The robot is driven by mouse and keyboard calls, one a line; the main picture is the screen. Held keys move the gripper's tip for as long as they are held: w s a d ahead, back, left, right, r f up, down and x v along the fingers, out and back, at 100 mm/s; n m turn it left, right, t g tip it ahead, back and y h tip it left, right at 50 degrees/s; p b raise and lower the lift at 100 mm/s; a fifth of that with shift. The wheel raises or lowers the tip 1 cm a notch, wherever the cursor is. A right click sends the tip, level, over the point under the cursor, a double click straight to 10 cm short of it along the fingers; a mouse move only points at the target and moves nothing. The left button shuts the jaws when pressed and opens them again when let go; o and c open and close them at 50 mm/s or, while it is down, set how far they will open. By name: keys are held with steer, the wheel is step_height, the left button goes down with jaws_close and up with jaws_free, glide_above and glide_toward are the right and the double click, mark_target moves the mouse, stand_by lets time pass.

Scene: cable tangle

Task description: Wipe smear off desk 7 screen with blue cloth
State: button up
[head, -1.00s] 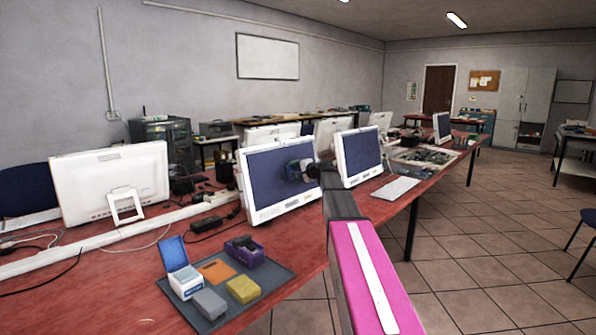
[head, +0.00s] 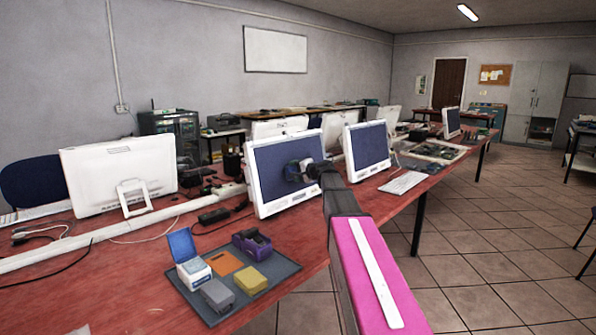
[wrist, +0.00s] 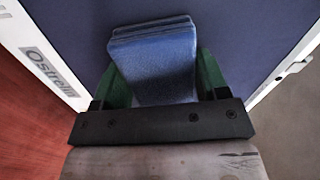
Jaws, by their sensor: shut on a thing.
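My gripper (head: 298,171) is in front of the near white-framed monitor (head: 285,208), towards the right part of its dark blue screen (head: 268,180). In the wrist view its green fingers (wrist: 153,88) are shut on a folded blue cloth (wrist: 153,65). The cloth's far end lies over the dark screen (wrist: 245,40); I cannot tell whether it touches. No smear shows on the visible screen, and the part behind the cloth is hidden. I see no desk number.
A grey tray (head: 283,270) with a blue-lidded box, a purple item and small blocks lies on the red desk (head: 110,275). A second screen (head: 369,146) and a keyboard (head: 404,182) are to the right. Cables lie behind.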

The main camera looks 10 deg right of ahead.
steer(key=shift+s+a+f, duration=0.3)
steer(key=shift+s+a, duration=0.25)
steer(key=shift+a, duration=0.1)
steer(key=shift+s+a+f, duration=0.25)
steer(key=shift+s+a, duration=0.3)
steer(key=shift+a, duration=0.1)
steer(key=shift+s+d, duration=0.1)
steer(key=shift+v, duration=2.95)
steer(key=v, duration=0.3)
